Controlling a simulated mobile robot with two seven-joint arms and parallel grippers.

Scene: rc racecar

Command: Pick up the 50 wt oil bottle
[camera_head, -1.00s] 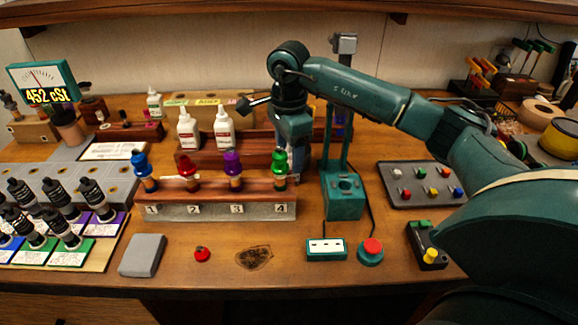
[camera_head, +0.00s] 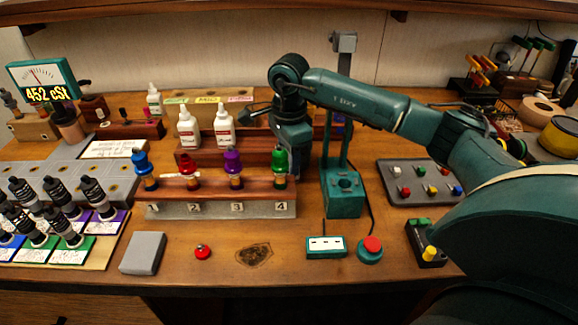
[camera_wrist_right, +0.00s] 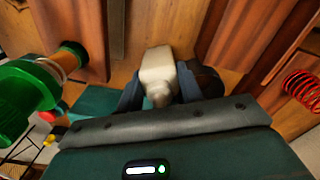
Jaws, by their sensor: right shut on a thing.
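My right gripper (camera_wrist_right: 160,92) is shut on a white bottle (camera_wrist_right: 158,68) in the right wrist view. Its dark fingers lie on either side of the bottle; no label is legible there. In the head view the right gripper is behind the green-capped shock at the rack's right end, and the held bottle is hidden. Two white bottles with red labels, one on the left (camera_head: 188,131) and one on the right (camera_head: 224,129), stand on the wooden oil rack (camera_head: 205,158). A smaller white bottle (camera_head: 154,101) stands farther back. My left gripper is not in view.
A numbered shock stand (camera_head: 215,205) with blue, red, purple and green-capped shocks is in front of the gripper. A teal press (camera_head: 343,195) stands close on the right. A red button (camera_head: 372,245) and a grey block (camera_head: 143,253) lie near the front edge.

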